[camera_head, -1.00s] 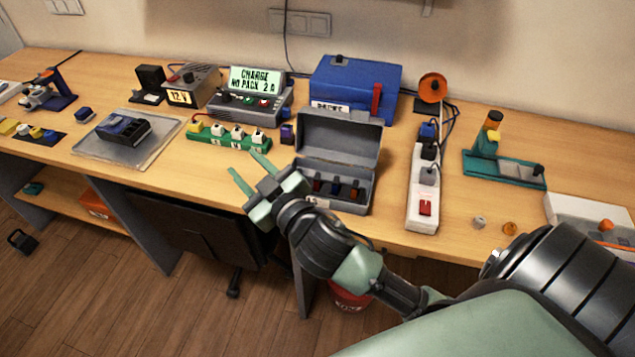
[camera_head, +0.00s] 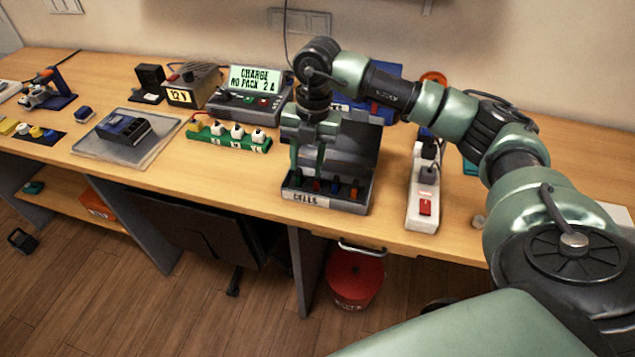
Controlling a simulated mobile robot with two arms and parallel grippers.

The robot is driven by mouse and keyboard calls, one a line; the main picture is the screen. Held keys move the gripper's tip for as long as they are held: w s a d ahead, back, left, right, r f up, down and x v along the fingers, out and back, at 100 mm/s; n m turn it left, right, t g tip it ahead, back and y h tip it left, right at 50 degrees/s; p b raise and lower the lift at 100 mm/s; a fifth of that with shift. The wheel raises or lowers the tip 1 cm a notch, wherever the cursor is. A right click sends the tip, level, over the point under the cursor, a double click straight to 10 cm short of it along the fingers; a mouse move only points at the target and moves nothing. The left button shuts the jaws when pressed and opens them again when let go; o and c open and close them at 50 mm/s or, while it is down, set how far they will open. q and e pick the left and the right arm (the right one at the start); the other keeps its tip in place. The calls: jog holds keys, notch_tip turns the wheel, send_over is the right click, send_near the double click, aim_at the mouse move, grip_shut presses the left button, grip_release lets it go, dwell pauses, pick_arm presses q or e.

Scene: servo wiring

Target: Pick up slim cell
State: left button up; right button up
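An open grey case (camera_head: 367,199) labelled CELLS stands at the bench's front edge with its lid raised. Several small cells sit in it, among them a red one (camera_head: 317,186), a blue one (camera_head: 335,188) and an orange one (camera_head: 354,192). I cannot tell which is the slim cell. My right gripper (camera_head: 306,174) points down over the left part of the case, its fingers apart, with the tips close to the cells there. The fingers partly hide the left end of the case; I see nothing held. My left gripper is out of view.
A green strip (camera_head: 228,139) with white-topped blocks lies left of the case. A white power strip (camera_head: 422,205) lies to the right. A charger (camera_head: 256,93) and a blue box (camera_head: 390,70), partly behind my arm, stand at the back. A red bucket (camera_head: 355,278) is below.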

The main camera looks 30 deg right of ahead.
aim_at(317, 183)
jog(key=shift+m+h, duration=0.5)
jog(key=shift+h, duration=0.2)
jog(key=d+f+p, duration=0.1)
jog(key=f, duration=0.1)
jog(key=d+f+p, duration=0.1)
jog(key=f, duration=0.1)
jog(key=d+f+p, duration=0.1)
jog(key=shift+w+f, duration=0.15)
jog(key=shift+f, duration=0.75)
grip_shut()
